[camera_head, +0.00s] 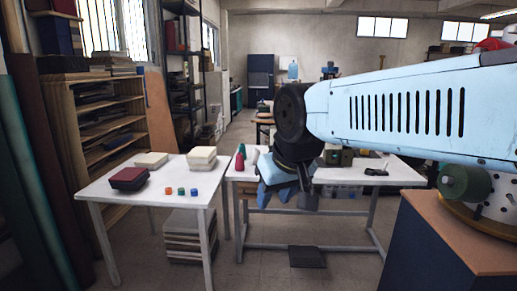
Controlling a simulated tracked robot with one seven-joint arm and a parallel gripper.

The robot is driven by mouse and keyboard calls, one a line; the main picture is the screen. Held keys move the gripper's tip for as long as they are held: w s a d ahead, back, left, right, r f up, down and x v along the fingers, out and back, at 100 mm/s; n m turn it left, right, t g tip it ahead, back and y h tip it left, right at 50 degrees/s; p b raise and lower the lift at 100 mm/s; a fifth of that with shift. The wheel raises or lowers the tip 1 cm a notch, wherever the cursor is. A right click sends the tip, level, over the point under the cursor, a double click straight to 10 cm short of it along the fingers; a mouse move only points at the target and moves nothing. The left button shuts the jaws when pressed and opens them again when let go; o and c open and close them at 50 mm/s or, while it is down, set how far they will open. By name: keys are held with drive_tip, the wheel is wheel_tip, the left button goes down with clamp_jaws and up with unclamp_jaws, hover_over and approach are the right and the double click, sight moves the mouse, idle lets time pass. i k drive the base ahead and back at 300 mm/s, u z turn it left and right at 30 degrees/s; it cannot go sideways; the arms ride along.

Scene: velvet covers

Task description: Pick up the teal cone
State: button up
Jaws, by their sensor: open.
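A small teal-green pointed shape (242,150), which looks like the teal cone, stands on the white table (345,175) at its back left. A red pointed shape (239,163) stands right in front of it and hides its lower part. My gripper (287,198) hangs from my light blue arm at the front edge of that table, to the right of and nearer than the cone. It is open, with nothing seen between its fingers. My gripper and arm hide part of the tabletop.
A pale rounded object (255,156) is close to the cone's right. Green boxes (340,157) and a dark item (376,172) lie further right. The left table (130,192) holds small cubes (181,191), a maroon box (129,178) and cream blocks (202,157).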

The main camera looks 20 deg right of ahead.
sight(241, 148)
drive_tip(key=z, duration=0.2)
drive_tip(key=i, duration=0.95)
drive_tip(key=z, duration=0.15)
drive_tip(key=k, duration=0.85)
drive_tip(key=z, duration=0.2)
drive_tip(key=i, duration=0.85)
drive_tip(key=u, duration=0.05)
drive_tip(key=k, duration=0.55)
drive_tip(key=u, duration=0.05)
